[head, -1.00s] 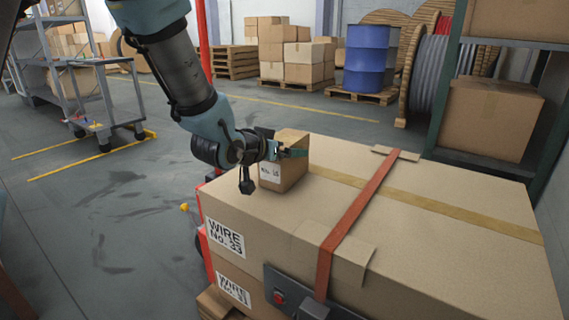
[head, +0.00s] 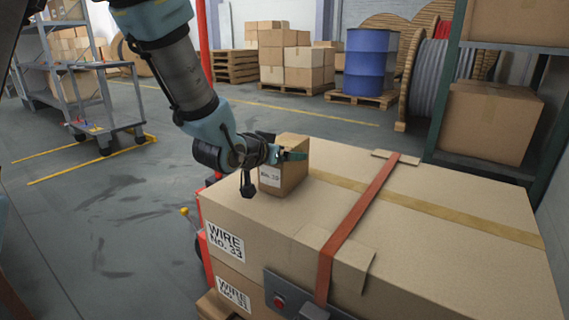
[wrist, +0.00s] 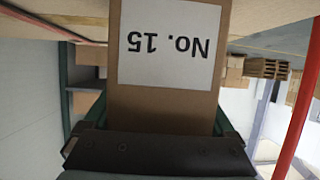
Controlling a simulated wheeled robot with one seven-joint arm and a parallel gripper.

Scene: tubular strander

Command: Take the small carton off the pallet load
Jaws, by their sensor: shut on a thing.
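The small carton (head: 291,160) is a brown box with a white label. It stands upright at the far left part of the top of the large strapped carton (head: 460,225) on the pallet load. In the wrist view the small carton (wrist: 160,100) fills the middle, and its label reads "No. 15" upside down. My gripper (head: 285,155) reaches it from the left and is shut on it, with a green finger along its side. In the wrist view the fingers of my gripper (wrist: 158,125) lie on both sides of it. I cannot tell whether its underside touches the large carton.
A red strap (head: 360,225) with a buckle plate (head: 300,295) crosses the large carton. A shelf rack (head: 445,100) with boxes stands at right. A blue drum (head: 370,62), a cable reel and stacked cartons stand behind. A grey cart (head: 85,95) is at left, with open floor between.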

